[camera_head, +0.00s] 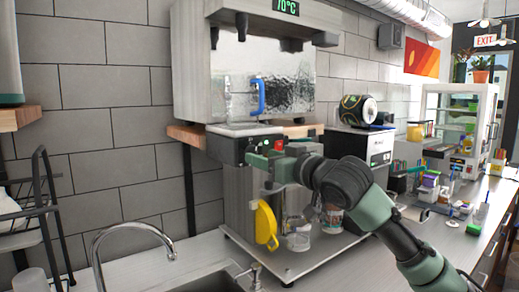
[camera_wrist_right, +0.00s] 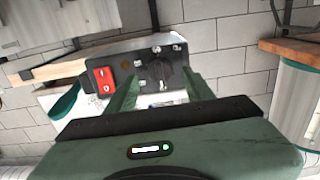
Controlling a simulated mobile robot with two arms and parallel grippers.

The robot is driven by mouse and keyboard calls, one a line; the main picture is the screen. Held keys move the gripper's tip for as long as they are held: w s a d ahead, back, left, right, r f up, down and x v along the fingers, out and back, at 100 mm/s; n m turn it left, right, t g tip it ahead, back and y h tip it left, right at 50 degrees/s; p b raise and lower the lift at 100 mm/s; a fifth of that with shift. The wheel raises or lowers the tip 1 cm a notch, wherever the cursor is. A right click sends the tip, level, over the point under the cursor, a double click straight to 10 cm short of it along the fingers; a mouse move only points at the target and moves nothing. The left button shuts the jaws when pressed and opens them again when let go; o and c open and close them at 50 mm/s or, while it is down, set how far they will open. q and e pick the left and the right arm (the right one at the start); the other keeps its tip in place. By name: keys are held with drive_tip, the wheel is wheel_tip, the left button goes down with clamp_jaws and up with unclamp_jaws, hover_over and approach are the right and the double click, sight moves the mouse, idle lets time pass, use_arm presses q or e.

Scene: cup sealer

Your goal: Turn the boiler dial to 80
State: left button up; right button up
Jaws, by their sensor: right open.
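The boiler (camera_head: 190,65) is a grey box on the wall with a green display (camera_head: 286,7) that appears to read 70°C. Below it is a dark control panel (camera_head: 232,150) with a red switch (camera_head: 279,144). In the right wrist view, the black dial (camera_wrist_right: 161,74) sits on this panel, right of the red switch (camera_wrist_right: 104,79). My right gripper (camera_head: 256,163) is open in front of the panel. Its fingers (camera_wrist_right: 161,90) are on either side of the dial in that view; I cannot tell whether they touch it. My left gripper is out of view.
A clear pitcher with a blue handle (camera_head: 261,97) stands above the panel. A sink faucet (camera_head: 130,233) and dark rack (camera_head: 40,205) stand left. A black-and-white machine (camera_head: 366,150) is right.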

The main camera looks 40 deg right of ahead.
drive_tip(key=shift+w+d+r+p, duration=0.15)
drive_tip(key=shift+w+p, duration=0.3)
drive_tip(key=shift+w, duration=0.5)
drive_tip(key=shift+w+f, duration=0.2)
drive_tip(key=shift+w, duration=0.1)
clamp_jaws()
drive_tip(key=shift+m, duration=0.4)
drive_tip(key=m+p, duration=0.5)
drive_tip(key=m, duration=0.6)
drive_tip(key=shift+r, duration=0.1)
